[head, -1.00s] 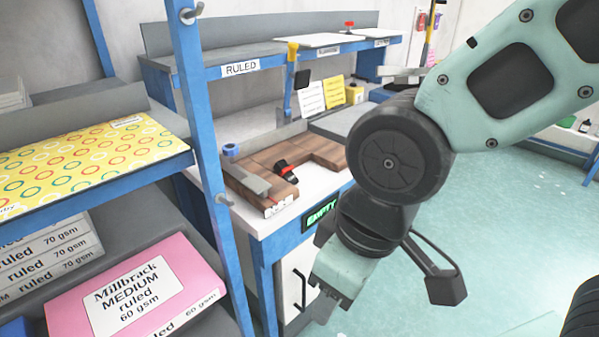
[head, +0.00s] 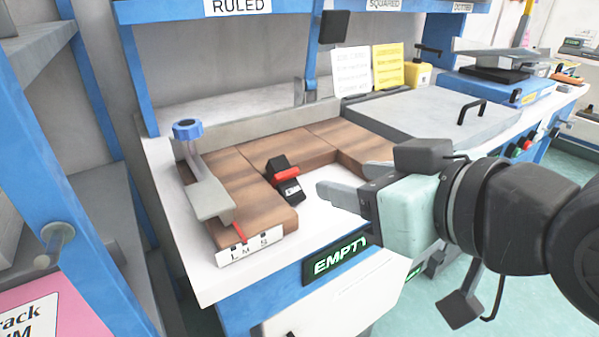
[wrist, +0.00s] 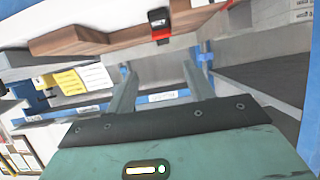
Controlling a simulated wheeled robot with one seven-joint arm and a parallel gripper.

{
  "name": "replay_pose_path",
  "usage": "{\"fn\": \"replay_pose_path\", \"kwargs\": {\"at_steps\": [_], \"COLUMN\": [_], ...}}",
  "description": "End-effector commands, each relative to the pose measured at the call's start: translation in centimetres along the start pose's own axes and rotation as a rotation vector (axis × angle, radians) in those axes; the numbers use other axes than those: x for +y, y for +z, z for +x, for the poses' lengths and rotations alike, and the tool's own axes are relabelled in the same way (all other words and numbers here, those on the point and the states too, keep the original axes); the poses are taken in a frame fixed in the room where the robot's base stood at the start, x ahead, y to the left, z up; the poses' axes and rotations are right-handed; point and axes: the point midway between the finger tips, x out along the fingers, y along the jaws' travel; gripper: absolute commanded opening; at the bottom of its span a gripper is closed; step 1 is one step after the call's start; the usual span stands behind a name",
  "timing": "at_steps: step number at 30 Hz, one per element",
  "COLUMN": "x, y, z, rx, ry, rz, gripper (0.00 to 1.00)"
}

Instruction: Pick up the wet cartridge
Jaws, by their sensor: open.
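A small black cartridge with a red band (head: 286,182), which I take to be the wet cartridge, stands tilted at the inner edge of the wooden block (head: 235,185) on the white bench. Its label is too small to read. It also shows upside down at the top of the wrist view (wrist: 160,25). My gripper (head: 328,193) is just right of the cartridge in the head view, its fingers pointing at it with a gap between. In the wrist view the two fingers (wrist: 160,70) are apart with nothing between them.
A grey clamp arm with a blue knob (head: 188,130) stands on the block's left side. A lit EMPTY sign (head: 337,257) is on the bench front. A blue post and shelf (head: 85,120) stand left. A grey slab (head: 430,115) lies behind my gripper.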

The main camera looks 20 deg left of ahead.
Motion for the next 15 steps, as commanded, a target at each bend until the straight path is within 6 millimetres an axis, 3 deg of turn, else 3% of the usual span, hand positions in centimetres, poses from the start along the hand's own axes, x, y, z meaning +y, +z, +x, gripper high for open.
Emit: {"fn": "replay_pose_path", "kwargs": {"at_steps": [15], "x": [0.0], "y": [-0.3], "z": [3.5], "rx": [-0.009], "ry": [0.001], "rz": [0.001], "gripper": [0.53]}}
